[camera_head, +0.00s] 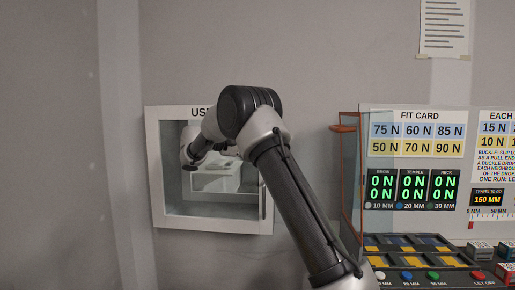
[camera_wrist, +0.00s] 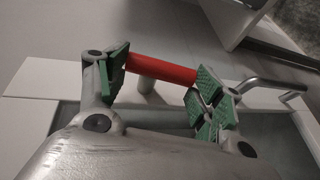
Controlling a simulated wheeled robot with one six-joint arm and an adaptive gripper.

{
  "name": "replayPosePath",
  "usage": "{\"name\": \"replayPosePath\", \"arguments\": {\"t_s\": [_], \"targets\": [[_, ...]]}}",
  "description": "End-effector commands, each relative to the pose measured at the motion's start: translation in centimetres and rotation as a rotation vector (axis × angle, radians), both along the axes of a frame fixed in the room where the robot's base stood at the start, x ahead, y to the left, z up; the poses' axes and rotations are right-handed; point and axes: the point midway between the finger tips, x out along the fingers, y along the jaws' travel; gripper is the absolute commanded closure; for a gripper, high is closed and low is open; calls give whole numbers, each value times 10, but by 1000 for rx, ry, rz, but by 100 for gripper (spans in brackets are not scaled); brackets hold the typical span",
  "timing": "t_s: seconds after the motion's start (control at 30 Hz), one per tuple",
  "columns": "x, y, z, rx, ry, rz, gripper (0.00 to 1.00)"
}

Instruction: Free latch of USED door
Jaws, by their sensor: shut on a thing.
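The USED door cabinet (camera_head: 158,200) is a white framed box on the wall with a clear window. Its label is partly covered by my arm. In the wrist view a red bar (camera_wrist: 165,71) on a pale post lies between the green pads of my gripper (camera_wrist: 158,78). The pads meet the bar near its two ends, so my gripper is shut on it. A bent silver handle (camera_wrist: 270,84) stands just right of the right finger. It shows as a thin upright handle (camera_head: 262,202) at the door's right side in the head view. My fingers are not clear in the head view.
Right of the cabinet is a fit card panel (camera_head: 415,112) with number displays. An orange frame (camera_head: 341,170) stands at its left edge. A console with coloured buttons (camera_head: 433,275) is at lower right. The wall left of the cabinet is bare.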

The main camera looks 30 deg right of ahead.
Motion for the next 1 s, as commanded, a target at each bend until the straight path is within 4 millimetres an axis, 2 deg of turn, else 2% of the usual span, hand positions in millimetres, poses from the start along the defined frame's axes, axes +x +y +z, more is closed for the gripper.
{"name": "replayPosePath", "arguments": {"t_s": [0.4, 0.97, 1.0], "targets": [[-1, -2, -5, -152, 105, -1, 57], [-1, -2, -6, -173, 120, 0, 57], [-1, -2, -6, -173, 119, 0, 26]]}}
